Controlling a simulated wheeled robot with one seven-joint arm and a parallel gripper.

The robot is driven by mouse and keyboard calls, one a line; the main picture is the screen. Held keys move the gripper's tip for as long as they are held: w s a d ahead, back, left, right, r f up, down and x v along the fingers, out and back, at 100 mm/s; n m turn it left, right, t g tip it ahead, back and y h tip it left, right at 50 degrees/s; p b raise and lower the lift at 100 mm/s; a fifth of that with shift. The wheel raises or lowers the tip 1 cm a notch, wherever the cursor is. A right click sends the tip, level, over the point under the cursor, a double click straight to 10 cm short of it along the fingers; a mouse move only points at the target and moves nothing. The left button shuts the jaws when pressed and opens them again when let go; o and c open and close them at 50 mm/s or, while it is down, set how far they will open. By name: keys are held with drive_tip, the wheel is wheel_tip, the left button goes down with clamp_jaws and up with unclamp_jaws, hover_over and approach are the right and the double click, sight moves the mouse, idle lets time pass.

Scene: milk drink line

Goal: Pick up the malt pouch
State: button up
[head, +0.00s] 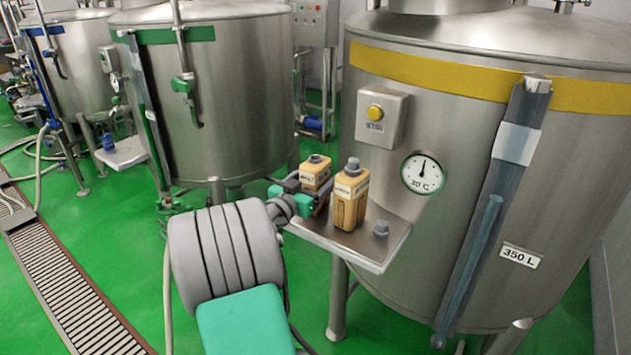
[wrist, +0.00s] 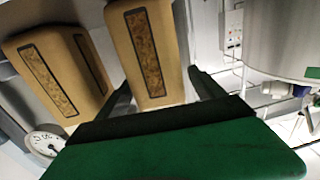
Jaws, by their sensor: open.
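Two tan pouches with grey caps stand upright on a small metal shelf (head: 342,249). The left pouch (head: 316,171) is at my gripper; its small label is hard to read, perhaps MALT. The right pouch (head: 350,200) stands nearer, with a label I cannot read surely. My gripper (head: 306,190) is open at the left pouch, its lower part hidden behind the fingers. In the wrist view, one pouch (wrist: 150,50) with a brown patterned panel lies between the two dark fingers (wrist: 163,95). The other pouch (wrist: 62,72) is outside them, to the left. Contact cannot be told.
The large steel tank (head: 440,130) with a yellow band, button box (head: 381,118) and dial (head: 423,174) rises close behind. A green-banded tank (head: 215,90) stands left. Green floor is open at left.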

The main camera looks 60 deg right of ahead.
drive_tip(key=shift+d, duration=0.4)
clamp_jaws()
idle(0.5)
drive_tip(key=shift+r, duration=0.1)
